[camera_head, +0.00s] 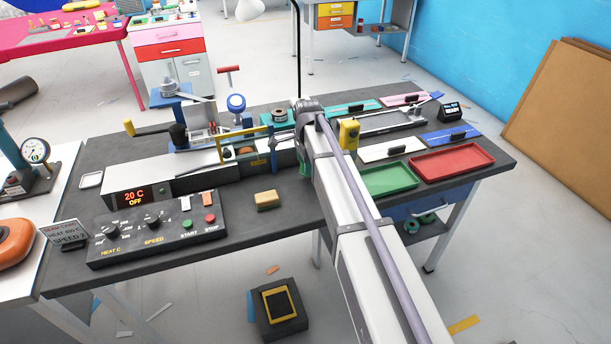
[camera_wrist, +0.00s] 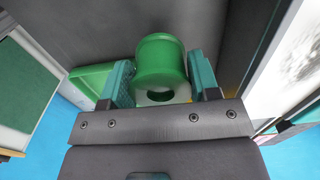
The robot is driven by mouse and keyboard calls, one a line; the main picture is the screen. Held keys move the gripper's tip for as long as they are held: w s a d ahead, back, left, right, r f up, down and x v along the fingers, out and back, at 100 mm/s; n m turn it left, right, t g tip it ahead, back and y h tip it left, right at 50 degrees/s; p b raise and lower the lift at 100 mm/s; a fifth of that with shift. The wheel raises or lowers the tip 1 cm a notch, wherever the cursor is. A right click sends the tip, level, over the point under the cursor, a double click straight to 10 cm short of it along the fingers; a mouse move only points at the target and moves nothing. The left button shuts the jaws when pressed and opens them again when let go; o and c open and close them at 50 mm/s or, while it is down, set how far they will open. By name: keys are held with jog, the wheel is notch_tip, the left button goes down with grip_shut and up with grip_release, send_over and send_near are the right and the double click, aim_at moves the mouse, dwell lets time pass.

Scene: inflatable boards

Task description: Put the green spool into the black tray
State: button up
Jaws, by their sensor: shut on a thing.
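The green spool (camera_wrist: 160,60) is between the two teal fingers of my gripper (camera_wrist: 160,78) in the wrist view. My gripper is shut on it, and a pale ring with a dark hole shows at its near end. I cannot clearly make out a black tray.
A green tray (camera_head: 388,181) and a red tray (camera_head: 452,164) lie at the bench's right front; a green corner (camera_wrist: 90,80) shows in the wrist view. A control panel (camera_head: 155,228) and yellow block (camera_head: 267,200) are left of my arm. Bare bench lies around the block.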

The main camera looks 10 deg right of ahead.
notch_tip(320, 180, down, 4)
jog(key=b, duration=0.2)
jog(key=shift+r+b, duration=0.1)
jog(key=shift+b, duration=0.3)
jog(key=shift+r+p, duration=0.3)
jog(key=shift+f, duration=0.25)
jog(key=o, duration=1)
jog(key=shift+r, duration=0.1)
jog(key=shift+c, duration=0.2)
